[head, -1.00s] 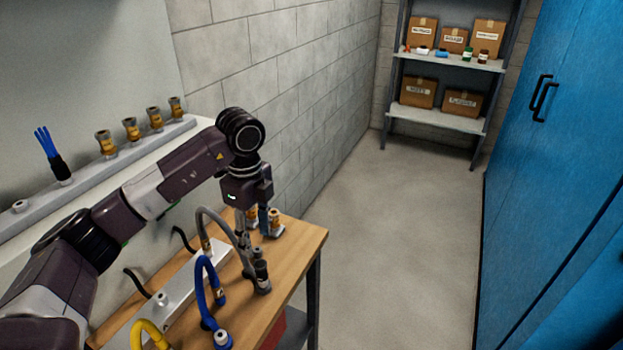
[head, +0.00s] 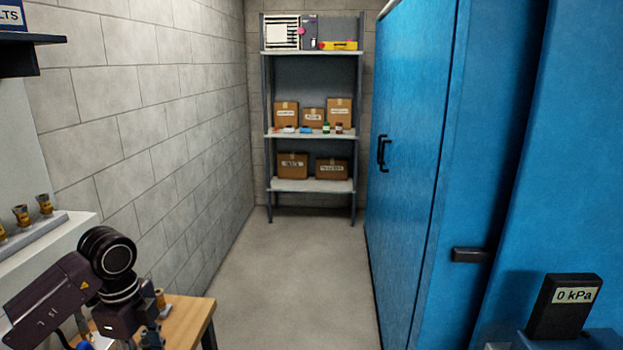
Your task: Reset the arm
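My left arm comes in from the lower left and bends down at a black joint over the wooden bench (head: 185,312). My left gripper (head: 118,318) shows only its dark upper body at the bottom edge. Its fingers are cut off or hidden, so I cannot tell whether it is open or holds anything. A brass-coloured fitting (head: 160,299) stands on the bench just right of it. My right gripper is not in view.
Several brass fittings (head: 22,215) stand on a ledge at the left. A shelf rack (head: 312,186) with boxes stands at the back. Blue cabinets (head: 420,150) line the right side, with a 0 kPa display (head: 566,305) low in front. The floor (head: 290,280) between is clear.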

